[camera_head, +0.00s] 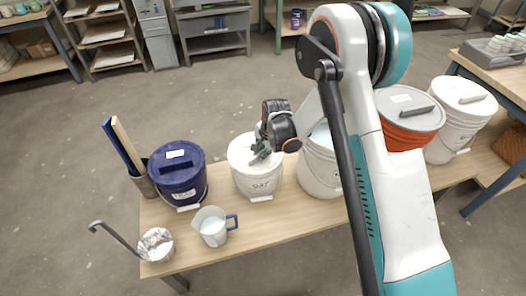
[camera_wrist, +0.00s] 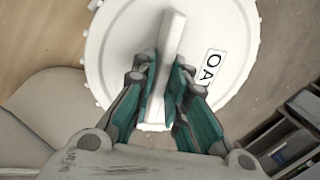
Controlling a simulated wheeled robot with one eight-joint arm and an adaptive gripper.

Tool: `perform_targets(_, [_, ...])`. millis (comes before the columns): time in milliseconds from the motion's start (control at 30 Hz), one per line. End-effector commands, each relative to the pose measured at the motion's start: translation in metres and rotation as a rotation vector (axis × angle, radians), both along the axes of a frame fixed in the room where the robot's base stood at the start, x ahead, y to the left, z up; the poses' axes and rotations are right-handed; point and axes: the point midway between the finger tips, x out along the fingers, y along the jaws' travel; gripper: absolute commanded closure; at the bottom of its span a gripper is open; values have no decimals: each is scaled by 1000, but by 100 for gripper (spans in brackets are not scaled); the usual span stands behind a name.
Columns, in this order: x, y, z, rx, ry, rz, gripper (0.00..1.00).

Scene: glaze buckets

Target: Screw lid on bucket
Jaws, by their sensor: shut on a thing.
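A white bucket (camera_head: 245,182) with dark lettering stands on the wooden bench, near its middle. A white round lid (camera_wrist: 112,40) with a raised bar handle (camera_wrist: 172,40) and a label starting "OA" (camera_wrist: 211,67) fills the wrist view. In the head view the lid (camera_head: 240,150) appears on top of the bucket, about level. Whether it is seated or threaded I cannot tell. My gripper (camera_wrist: 163,85) is shut on the bar handle, one finger on each side. In the head view my gripper (camera_head: 261,151) comes down over the lid and partly hides it.
A dark blue lidded bucket (camera_head: 180,188) and a pitcher (camera_head: 213,228) stand left of the white bucket. Another white bucket (camera_head: 318,172) stands close on its right, partly behind my arm.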

Motion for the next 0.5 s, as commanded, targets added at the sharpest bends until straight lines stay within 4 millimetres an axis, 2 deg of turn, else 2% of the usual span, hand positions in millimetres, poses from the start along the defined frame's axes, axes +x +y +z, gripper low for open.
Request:
perform_targets(100, [-4, 7, -1, 3, -4, -120, 100])
perform_targets(133, [-4, 6, 0, 4, -4, -140, 84])
perform_targets(233, [-4, 5, -1, 4, -3, -134, 63])
perform_targets(500, [-4, 4, 0, 2, -1, -134, 63])
